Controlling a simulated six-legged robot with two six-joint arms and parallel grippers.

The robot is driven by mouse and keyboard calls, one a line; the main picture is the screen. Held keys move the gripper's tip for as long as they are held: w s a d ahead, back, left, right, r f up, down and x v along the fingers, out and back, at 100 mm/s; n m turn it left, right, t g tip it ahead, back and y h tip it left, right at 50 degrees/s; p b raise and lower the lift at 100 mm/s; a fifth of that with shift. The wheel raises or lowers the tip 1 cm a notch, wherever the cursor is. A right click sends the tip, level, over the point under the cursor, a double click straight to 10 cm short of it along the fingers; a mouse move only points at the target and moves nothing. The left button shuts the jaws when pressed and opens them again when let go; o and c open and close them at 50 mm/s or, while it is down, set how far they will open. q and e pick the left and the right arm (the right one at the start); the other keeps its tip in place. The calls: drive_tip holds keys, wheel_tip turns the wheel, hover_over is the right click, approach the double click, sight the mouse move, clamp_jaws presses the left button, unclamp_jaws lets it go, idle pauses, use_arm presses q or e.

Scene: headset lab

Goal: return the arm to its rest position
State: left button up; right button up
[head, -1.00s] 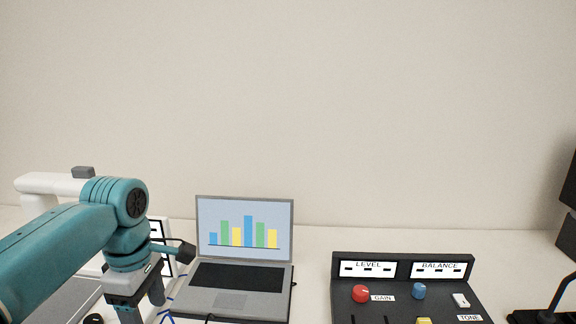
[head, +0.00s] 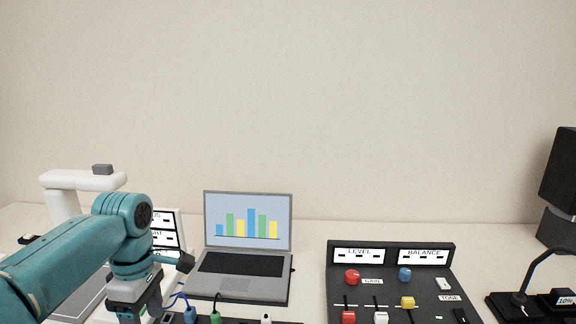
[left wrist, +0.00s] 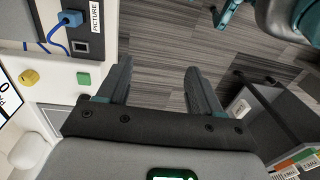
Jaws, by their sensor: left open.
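My left arm comes in from the left in the head view, and its gripper (head: 143,311) points down at the lower edge of the picture, over the left part of the table. In the left wrist view my left gripper (left wrist: 158,85) has its two fingers well apart. Nothing is between them, only the striped grey floor (left wrist: 165,50) far below, so it is open and empty. My right gripper is not in view.
A laptop (head: 245,275) stands behind the gripper, with a mixing console (head: 390,285) to its right. A PICTURE socket panel with a blue plug (left wrist: 70,18) lies left in the wrist view. A black-sided cabinet (left wrist: 265,115) stands right. Wall space above is free.

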use_arm(q)
drive_tip(key=s+d+f+m+g+h+p, duration=0.15)
drive_tip(key=s+f, duration=0.25)
drive_tip(key=f, duration=0.4)
drive_tip(key=s+d+f+m+g+p, duration=0.1)
drive_tip(key=s+d+f+g+p, duration=0.2)
drive_tip(key=f, duration=0.4)
drive_tip(key=s+d+f+m+g+h+p, duration=0.1)
drive_tip(key=s+d+f+m+p, duration=0.1)
drive_tip(key=s+f, duration=0.45)
drive_tip(key=s+d+f+m+t+h+p, duration=0.1)
drive_tip(key=s+d+f+m, duration=0.15)
drive_tip(key=s+f, duration=0.2)
drive_tip(key=s+d+f+m+t+h+p, duration=0.1)
drive_tip(key=s+d+f+m, duration=0.1)
drive_tip(key=s+d+f, duration=0.3)
drive_tip(key=w+m+t, duration=0.1)
drive_tip(key=m, duration=0.1)
drive_tip(key=m+t, duration=0.2)
drive_tip(key=w+m+t, duration=0.1)
drive_tip(key=m+t, duration=0.1)
drive_tip(key=shift+w+a+b, duration=0.3)
drive_tip(key=shift+w+b, duration=0.05)
